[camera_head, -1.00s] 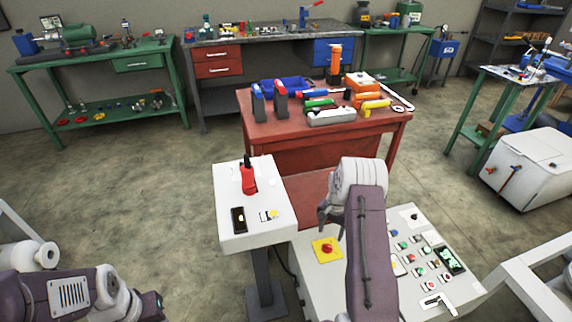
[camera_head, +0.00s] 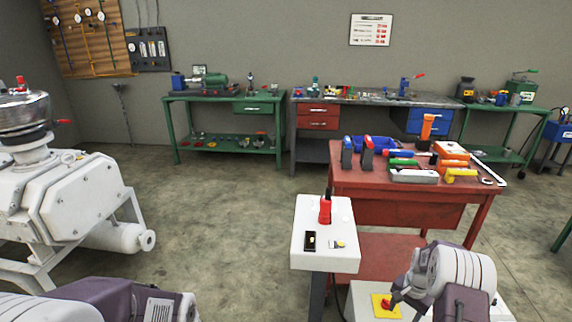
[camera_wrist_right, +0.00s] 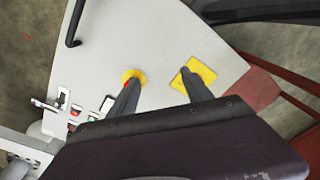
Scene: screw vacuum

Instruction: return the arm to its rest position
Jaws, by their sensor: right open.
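My right arm shows at the lower right of the head view. Its gripper (camera_head: 402,288) appears above the white control cabinet, near the red button on a yellow plate (camera_head: 385,306). In the right wrist view, my right gripper (camera_wrist_right: 160,80) is open, with nothing visible between its two dark fingers. One finger lies in front of a yellow-ringed red button (camera_wrist_right: 133,76), the other in front of the yellow plate (camera_wrist_right: 195,76). My left arm (camera_head: 100,300) enters at the lower left of the head view. Its gripper is out of the picture.
A white pedestal (camera_head: 310,255) with a red-handled tool (camera_head: 325,209) stands left of my right gripper. A red table (camera_head: 400,210) with several tools is behind. A large white machine (camera_head: 70,195) stands at left. The floor (camera_head: 220,220) between is clear.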

